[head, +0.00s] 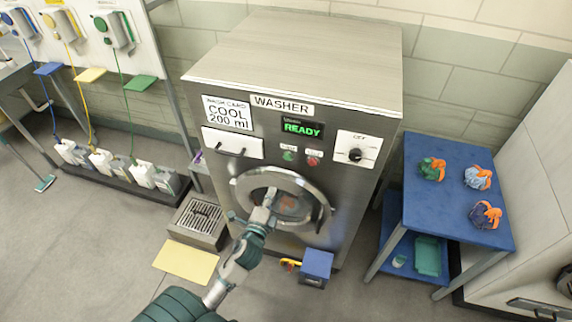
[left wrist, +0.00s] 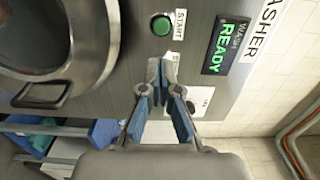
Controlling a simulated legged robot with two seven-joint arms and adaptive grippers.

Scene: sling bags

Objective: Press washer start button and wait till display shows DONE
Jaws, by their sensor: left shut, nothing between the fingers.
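The grey washer (head: 298,60) stands in the middle of the head view with a round glass door. Its display (head: 303,128) reads READY in green, also legible in the left wrist view (left wrist: 226,46). Below the display sit a green button (head: 289,156) and a red button (head: 313,161). In the left wrist view the green start button (left wrist: 161,25) is beside a START label, unobstructed, a little beyond my fingertips. My left gripper (head: 270,194) is shut and empty, in front of the door and below the buttons in the head view. My right gripper is not in view.
A blue table (head: 455,200) with several tied bags stands right of the washer. A floor drain box (head: 200,222), a yellow mat (head: 186,262) and a blue box (head: 315,267) lie near its base. Dispensers hang on the left panel.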

